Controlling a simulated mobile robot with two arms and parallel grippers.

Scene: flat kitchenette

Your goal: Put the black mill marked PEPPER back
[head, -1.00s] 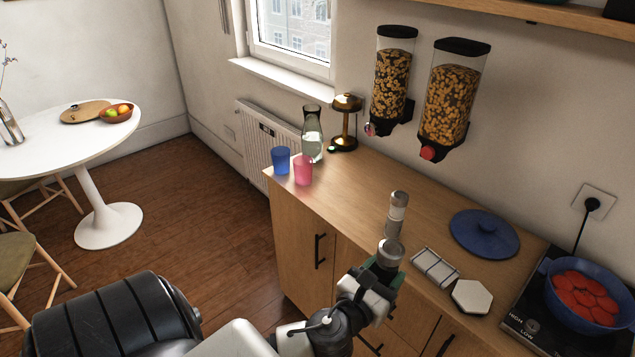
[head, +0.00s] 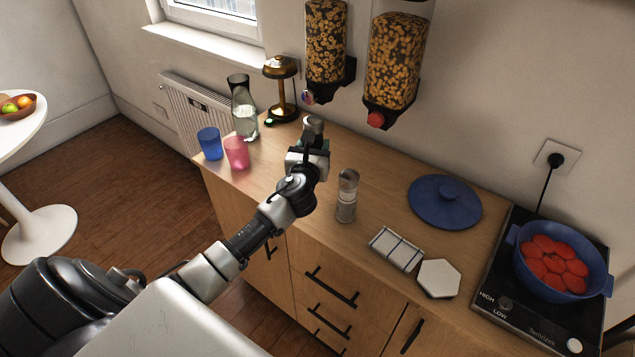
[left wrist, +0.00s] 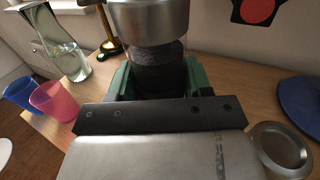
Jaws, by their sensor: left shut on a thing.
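My left gripper (head: 310,148) is shut on a dark mill with a steel cap (head: 313,125), over the counter left of the middle. In the left wrist view the black body of the mill (left wrist: 156,68) sits between the green-backed fingers (left wrist: 158,84). No PEPPER marking is readable. The mill's lower end is hidden, so I cannot tell whether it touches the counter. A second mill (head: 347,196), pale with a steel cap, stands upright on the counter, right of my gripper. My right gripper is not in view.
A pink cup (head: 237,153), a blue cup (head: 210,144), a glass carafe (head: 244,115) and a brass lamp (head: 281,90) stand left. Cereal dispensers (head: 394,60) hang above. A white tile rack (head: 396,250), hexagonal coaster (head: 438,278), blue lid (head: 445,203) and hob pot (head: 562,262) lie right.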

